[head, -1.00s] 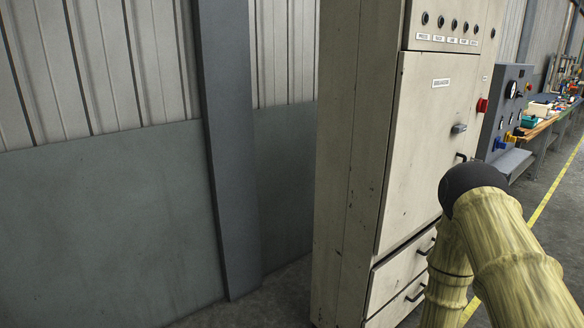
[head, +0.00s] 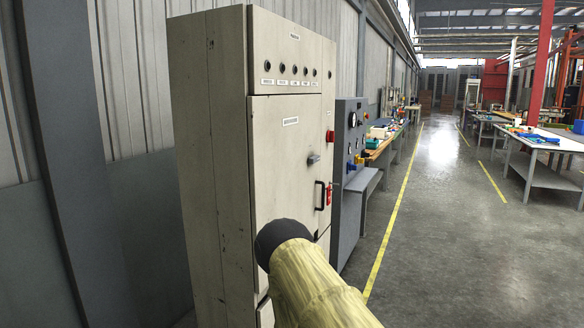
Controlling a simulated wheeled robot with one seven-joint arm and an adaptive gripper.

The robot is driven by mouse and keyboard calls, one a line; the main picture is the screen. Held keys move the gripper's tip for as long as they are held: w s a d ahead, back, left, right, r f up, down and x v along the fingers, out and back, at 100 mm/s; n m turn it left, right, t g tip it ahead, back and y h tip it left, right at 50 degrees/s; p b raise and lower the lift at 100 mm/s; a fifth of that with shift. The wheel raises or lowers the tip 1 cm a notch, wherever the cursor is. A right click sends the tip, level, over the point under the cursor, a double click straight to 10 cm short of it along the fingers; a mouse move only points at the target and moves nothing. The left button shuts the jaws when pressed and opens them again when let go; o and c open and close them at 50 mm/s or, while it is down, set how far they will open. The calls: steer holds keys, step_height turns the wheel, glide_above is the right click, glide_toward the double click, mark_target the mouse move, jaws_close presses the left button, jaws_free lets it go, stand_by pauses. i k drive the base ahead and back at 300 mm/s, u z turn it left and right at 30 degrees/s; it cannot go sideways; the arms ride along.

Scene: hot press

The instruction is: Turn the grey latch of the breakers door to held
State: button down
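A tall cream cabinet (head: 212,150) stands left of centre in the head view. Its breakers door (head: 280,175) looks shut, with a small label near the top too small to read. The grey latch (head: 314,159) sits on the door's right side and looks roughly level. A black bar handle (head: 320,195) is below it. My arm, in a yellowish sleeve with a dark rounded joint, reaches in from the bottom and covers the lower door. My gripper is not in view.
A red button (head: 330,136) is right of the door. A grey panel (head: 349,140) with gauges and knobs stands beyond the cabinet. A workbench (head: 381,147) runs behind it. The floor (head: 445,240) to the right is clear, with yellow lines.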

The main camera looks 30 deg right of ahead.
mark_target(313, 159)
steer(key=z, duration=1.9)
steer(key=i, duration=1.7)
steer(key=u, duration=1.9)
